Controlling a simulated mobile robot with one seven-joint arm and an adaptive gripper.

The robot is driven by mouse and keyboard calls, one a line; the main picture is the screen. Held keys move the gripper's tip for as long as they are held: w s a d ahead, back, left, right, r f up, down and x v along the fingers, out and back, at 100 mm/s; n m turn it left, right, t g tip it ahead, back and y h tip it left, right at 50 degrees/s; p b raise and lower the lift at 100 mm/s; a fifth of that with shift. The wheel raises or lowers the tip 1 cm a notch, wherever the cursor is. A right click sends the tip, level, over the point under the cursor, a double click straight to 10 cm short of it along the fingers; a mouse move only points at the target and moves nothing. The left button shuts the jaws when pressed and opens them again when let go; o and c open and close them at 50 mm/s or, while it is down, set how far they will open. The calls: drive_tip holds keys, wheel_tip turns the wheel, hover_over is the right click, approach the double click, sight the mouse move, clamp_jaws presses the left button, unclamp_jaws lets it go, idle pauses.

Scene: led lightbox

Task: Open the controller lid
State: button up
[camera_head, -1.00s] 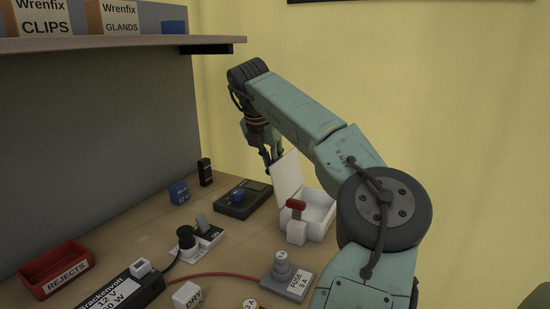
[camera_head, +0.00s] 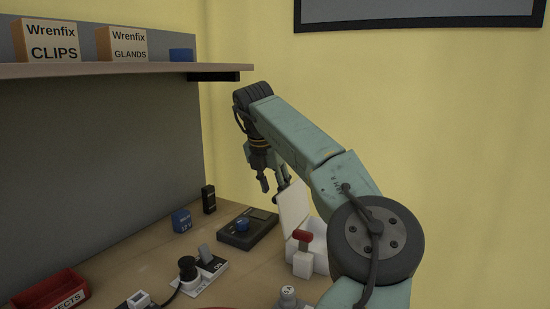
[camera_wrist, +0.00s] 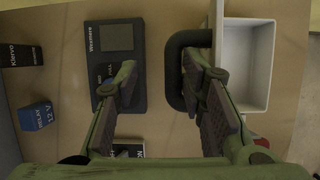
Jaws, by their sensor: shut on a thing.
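The controller is a white open-topped box (camera_head: 318,252) on the bench; it also shows in the wrist view (camera_wrist: 247,65). Its white lid (camera_head: 294,208) stands up, nearly upright, along the box's left side. In the wrist view the lid (camera_wrist: 216,32) is almost edge-on, with a black loop handle (camera_wrist: 174,60) on its outer face. My gripper (camera_head: 274,183) is at the lid's left. In the wrist view my gripper (camera_wrist: 160,85) has its right finger across the handle loop and its left finger beyond it, with the handle's bar between them. The exact contact is hard to see.
A black device with a blue knob (camera_head: 242,225) and a screen lies left of the lid. A red-topped white lever (camera_head: 303,250) stands before the box. A blue block (camera_head: 181,221), a black block (camera_head: 208,199) and a switch (camera_head: 207,260) are further left. A shelf (camera_head: 120,70) overhangs the bench.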

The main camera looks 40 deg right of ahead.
wheel_tip(320, 180, up, 10)
drive_tip(key=shift+s+f+t+h, duration=0.15)
drive_tip(key=shift+t+h, duration=0.15)
idle(0.4)
